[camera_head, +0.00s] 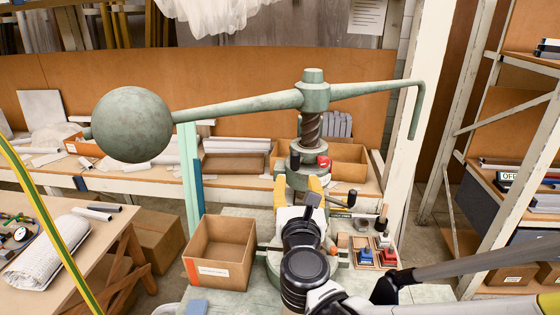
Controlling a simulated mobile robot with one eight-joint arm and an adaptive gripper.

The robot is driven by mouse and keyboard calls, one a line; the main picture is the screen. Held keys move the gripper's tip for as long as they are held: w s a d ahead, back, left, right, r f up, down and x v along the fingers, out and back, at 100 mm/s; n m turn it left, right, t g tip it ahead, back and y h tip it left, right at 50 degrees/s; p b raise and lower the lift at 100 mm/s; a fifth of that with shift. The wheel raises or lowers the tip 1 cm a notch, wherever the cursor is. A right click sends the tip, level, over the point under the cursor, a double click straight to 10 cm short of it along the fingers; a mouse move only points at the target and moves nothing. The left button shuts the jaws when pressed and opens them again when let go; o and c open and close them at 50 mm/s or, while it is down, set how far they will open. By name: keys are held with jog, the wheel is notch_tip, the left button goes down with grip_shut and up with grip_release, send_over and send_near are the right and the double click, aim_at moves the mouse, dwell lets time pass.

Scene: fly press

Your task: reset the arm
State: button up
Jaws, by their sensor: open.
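The green fly press's swing arm (245,104) runs across the upper middle. A large round ball weight (132,124) is at its left end and a bent-down handle (415,110) at its right end. Its hub sits on a dark threaded screw (311,128). My own arm hides much of the press's lower body.
An open cardboard box (220,253) stands left of the press. Red and blue small items (377,252) lie to the right on the bench. A rack (500,130) is at far right. A yellow-green pole (50,232) crosses the left side. A back shelf holds rolls and boxes.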

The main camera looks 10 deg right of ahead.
jog(key=shift+s, duration=0.3)
jog(key=shift+f, duration=0.1)
jog(key=s+d+f+m+g+h+b, duration=0.1)
jog(key=s+d+f+m+g+b, duration=0.25)
jog(key=d+f+m, duration=0.35)
jog(key=s+d+f+m+g+h+b, duration=0.1)
jog(key=s+d+f+m+g+b, duration=0.1)
jog(key=d+f+m+b, duration=0.5)
jog(key=s+a+f+m+g+y+b, duration=0.2)
jog(key=s+f+m, duration=0.4)
jog(key=m, duration=0.4)
jog(key=s+a+f+m+g+y+b, duration=0.2)
jog(key=s+a+f+m+g+b, duration=0.1)
jog(key=s+m, duration=0.4)
notch_tip(320, 180, down, 3)
jog(key=a+m, duration=0.1)
jog(key=m, duration=0.2)
jog(key=shift+s+a+r+y, duration=0.15)
jog(key=shift+a+y, duration=0.15)
jog(key=shift+o, duration=0.4)
